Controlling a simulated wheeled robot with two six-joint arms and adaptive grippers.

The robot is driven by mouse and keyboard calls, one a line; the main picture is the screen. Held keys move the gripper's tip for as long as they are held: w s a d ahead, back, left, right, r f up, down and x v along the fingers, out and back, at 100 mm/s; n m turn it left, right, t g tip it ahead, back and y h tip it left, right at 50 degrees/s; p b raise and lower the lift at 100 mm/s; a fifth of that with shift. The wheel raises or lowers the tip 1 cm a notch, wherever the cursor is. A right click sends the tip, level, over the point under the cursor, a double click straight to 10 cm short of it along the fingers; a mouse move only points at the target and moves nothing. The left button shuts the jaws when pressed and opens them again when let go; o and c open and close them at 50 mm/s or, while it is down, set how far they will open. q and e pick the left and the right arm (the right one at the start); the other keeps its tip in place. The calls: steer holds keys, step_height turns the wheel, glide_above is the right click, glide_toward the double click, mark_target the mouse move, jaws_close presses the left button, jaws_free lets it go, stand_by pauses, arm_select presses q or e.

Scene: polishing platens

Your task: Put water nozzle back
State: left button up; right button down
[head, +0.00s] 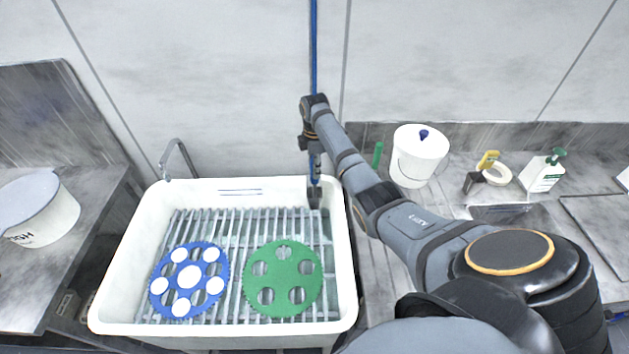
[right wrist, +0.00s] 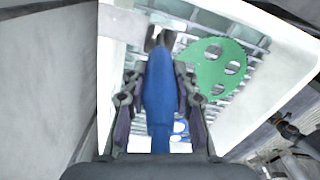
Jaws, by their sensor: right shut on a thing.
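My right gripper (head: 314,160) is over the back right corner of the white sink (head: 152,235). It is shut on the blue water nozzle (right wrist: 160,90), whose body runs between the two fingers in the right wrist view. In the head view the nozzle's grey tip (head: 315,195) points down over the sink's back right corner. A blue hose (head: 313,50) runs straight up from the gripper along the wall. No holder for the nozzle can be made out. My left gripper is not in view.
In the sink, a blue platen with white discs (head: 210,285) and a green platen (head: 283,278) lie on a slatted rack. A metal faucet (head: 178,155) stands at the back left.

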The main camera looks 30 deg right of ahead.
step_height(320, 180, down, 4)
steer(key=shift+f+p, duration=0.1)
steer(key=shift+p, duration=0.2)
steer(key=shift+f, duration=0.1)
steer(key=shift+f, duration=0.1)
steer(key=c, duration=1.1)
jaws_free()
steer(key=shift+o, duration=0.2)
step_height(320, 180, up, 11)
steer(key=b, duration=0.3)
steer(key=shift+w, duration=0.1)
steer(key=shift+r, duration=0.65)
